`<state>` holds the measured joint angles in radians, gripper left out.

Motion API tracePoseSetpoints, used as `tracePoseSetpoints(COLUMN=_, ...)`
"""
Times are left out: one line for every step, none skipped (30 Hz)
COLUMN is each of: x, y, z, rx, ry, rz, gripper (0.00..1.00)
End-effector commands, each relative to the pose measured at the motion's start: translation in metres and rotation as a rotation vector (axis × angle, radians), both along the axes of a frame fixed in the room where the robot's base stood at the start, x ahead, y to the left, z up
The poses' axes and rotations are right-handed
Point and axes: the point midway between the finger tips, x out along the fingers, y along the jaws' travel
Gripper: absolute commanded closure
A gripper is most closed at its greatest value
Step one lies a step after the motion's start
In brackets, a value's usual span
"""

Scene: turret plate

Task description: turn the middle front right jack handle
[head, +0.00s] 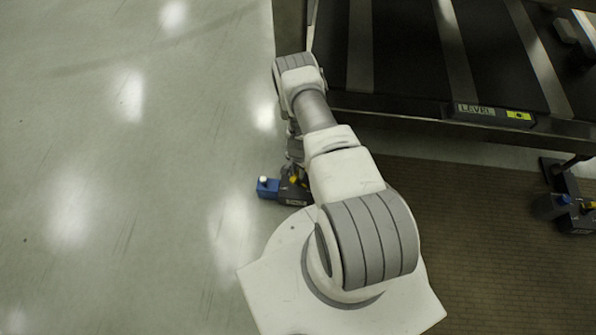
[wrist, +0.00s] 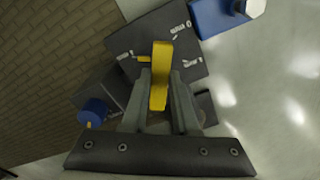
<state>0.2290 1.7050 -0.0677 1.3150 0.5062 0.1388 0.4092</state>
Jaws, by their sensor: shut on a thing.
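A dark jack (head: 294,196) stands on the floor beside my arm in the head view, with a blue part at its left end. Its dark body (wrist: 190,38) fills the middle of the wrist view. The yellow jack handle (wrist: 161,60) rises from it, and a bit of yellow shows in the head view (head: 293,180). My gripper (wrist: 160,100) is shut on the yellow handle, one finger on each side. In the head view my arm hides most of the gripper.
A blue block (wrist: 222,16) and a blue round part (wrist: 92,111) flank the jack. A dark table (head: 400,95) with a level (head: 492,112) stands at upper right. Another jack (head: 572,207) stands at far right on brown matting (head: 480,260). The pale floor (head: 120,180) at left is clear.

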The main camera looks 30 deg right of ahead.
Motion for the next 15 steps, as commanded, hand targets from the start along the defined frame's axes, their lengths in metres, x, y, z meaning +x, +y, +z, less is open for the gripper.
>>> tracePoseSetpoints(x=0.0000, y=0.0001, z=0.0002, rx=0.000, ry=0.000, rz=-0.005, gripper=1.00)
tracePoseSetpoints(x=0.0000, y=0.0001, z=0.0002, rx=0.000, ry=0.000, rz=-0.005, gripper=1.00)
tracePoseSetpoints(x=0.0001, y=0.0000, z=0.0002, rx=0.000, ry=0.000, rz=-0.005, gripper=1.00)
tracePoseSetpoints(x=0.0001, y=0.0000, z=0.0002, rx=0.000, ry=0.000, rz=-0.005, gripper=1.00)
tracePoseSetpoints(x=0.0001, y=0.0000, z=0.0002, rx=0.000, ry=0.000, rz=-0.005, gripper=1.00)
tracePoseSetpoints(x=0.0001, y=0.0000, z=0.0002, rx=0.000, ry=0.000, rz=-0.005, gripper=1.00)
tracePoseSetpoints(x=0.0001, y=0.0000, z=0.0002, rx=0.000, ry=0.000, rz=-0.005, gripper=1.00)
tracePoseSetpoints(x=0.0001, y=0.0000, z=0.0002, rx=0.000, ry=0.000, rz=-0.005, gripper=1.00)
tracePoseSetpoints(x=0.0001, y=0.0000, z=0.0002, rx=0.000, ry=0.000, rz=-0.005, gripper=1.00)
tracePoseSetpoints(x=0.0001, y=0.0000, z=0.0002, rx=0.000, ry=0.000, rz=-0.005, gripper=0.69)
tracePoseSetpoints(x=0.0001, y=0.0000, z=0.0002, rx=0.000, ry=0.000, rz=-0.005, gripper=0.64)
tracePoseSetpoints(x=0.0001, y=0.0000, z=0.0002, rx=0.000, ry=0.000, rz=-0.004, gripper=0.56)
tracePoseSetpoints(x=0.0001, y=0.0000, z=0.0002, rx=0.000, ry=0.000, rz=-0.004, gripper=0.51)
tracePoseSetpoints(x=0.0001, y=0.0000, z=0.0002, rx=0.000, ry=0.000, rz=-0.004, gripper=0.45)
tracePoseSetpoints(x=0.0001, y=0.0000, z=0.0002, rx=0.000, ry=0.000, rz=-0.003, gripper=0.43)
